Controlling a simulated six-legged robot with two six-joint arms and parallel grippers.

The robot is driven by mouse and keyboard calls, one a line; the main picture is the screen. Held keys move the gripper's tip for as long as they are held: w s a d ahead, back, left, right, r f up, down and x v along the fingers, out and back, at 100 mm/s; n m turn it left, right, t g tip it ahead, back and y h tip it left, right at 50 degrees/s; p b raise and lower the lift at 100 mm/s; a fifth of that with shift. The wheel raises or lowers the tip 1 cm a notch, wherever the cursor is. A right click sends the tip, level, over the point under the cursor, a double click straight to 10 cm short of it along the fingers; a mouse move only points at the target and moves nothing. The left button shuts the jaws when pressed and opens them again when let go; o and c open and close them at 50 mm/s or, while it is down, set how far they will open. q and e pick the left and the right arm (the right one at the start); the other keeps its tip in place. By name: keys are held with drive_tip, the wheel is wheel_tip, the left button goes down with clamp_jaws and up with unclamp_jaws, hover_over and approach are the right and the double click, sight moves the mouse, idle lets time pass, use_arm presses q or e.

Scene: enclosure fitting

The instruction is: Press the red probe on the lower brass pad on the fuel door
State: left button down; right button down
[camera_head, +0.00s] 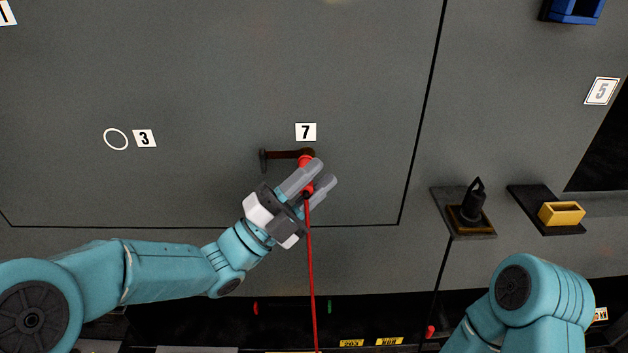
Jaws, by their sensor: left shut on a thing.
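My left gripper (318,174) is shut on the red probe (307,189), just below the dark red-brown handle (285,154) under label 7. Red shows between and beside the fingers, and the top red part overlaps or sits close to the handle's right end. A red cable (312,270) hangs straight down from the probe. I cannot make out a brass pad; the fingers and probe hide part of the panel there. The large grey panel (220,90) with a black outline may be the fuel door. My right arm shows at the lower right, its gripper out of view.
A blue holder (574,10) is at the top right. A white ring (116,139) is by label 3 (145,138).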

use_arm(q)
drive_tip(key=s+b, duration=0.4)
drive_tip(key=s, duration=0.2)
drive_tip(key=shift+s, duration=0.4)
idle(1.5)
